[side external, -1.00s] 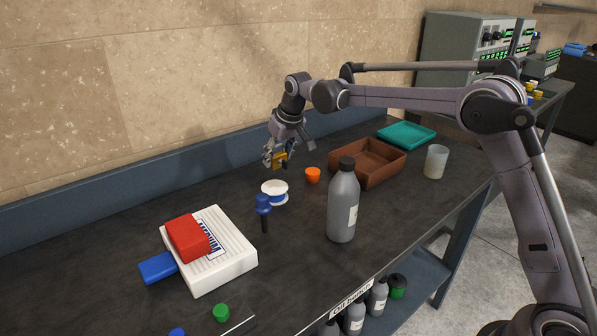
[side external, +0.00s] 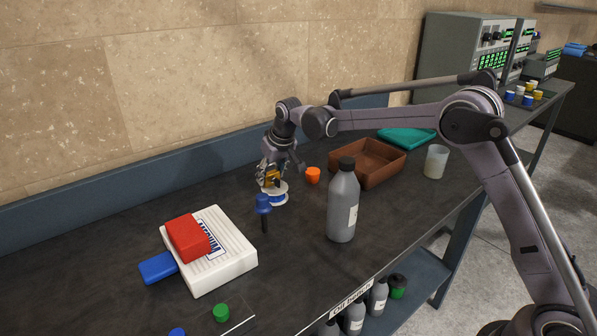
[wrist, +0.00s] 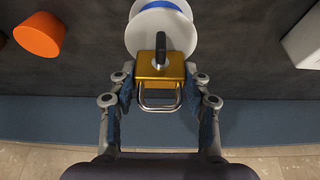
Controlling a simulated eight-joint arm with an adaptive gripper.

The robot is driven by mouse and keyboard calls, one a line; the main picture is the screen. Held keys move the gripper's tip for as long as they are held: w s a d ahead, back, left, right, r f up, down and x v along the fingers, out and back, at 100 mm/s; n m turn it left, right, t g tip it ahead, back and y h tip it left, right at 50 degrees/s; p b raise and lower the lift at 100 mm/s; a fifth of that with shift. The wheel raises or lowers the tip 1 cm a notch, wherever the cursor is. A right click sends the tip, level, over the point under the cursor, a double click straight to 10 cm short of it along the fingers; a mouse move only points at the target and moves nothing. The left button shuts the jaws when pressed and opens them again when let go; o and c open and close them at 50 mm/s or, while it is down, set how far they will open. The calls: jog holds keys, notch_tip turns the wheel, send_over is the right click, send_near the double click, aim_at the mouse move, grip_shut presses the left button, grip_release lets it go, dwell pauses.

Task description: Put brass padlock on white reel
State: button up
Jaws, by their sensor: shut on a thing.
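The brass padlock (wrist: 160,72) is between the fingers of my gripper (wrist: 160,88) in the wrist view, its steel shackle pointing back toward my wrist. The gripper is shut on it. The white reel (wrist: 142,29), with a blue band, lies just beyond the padlock, and the padlock overlaps its near edge in this view. In the side view my gripper (side external: 271,174) holds the padlock (side external: 272,176) low over the back part of the white reel (side external: 274,198). I cannot tell whether the padlock touches the reel.
A grey bottle (side external: 342,205), a brown tray (side external: 382,168) and a white box (side external: 232,258) with a red block are nearby.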

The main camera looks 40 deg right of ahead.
jog(key=o, duration=1.4)
jog(key=shift+c, duration=0.2)
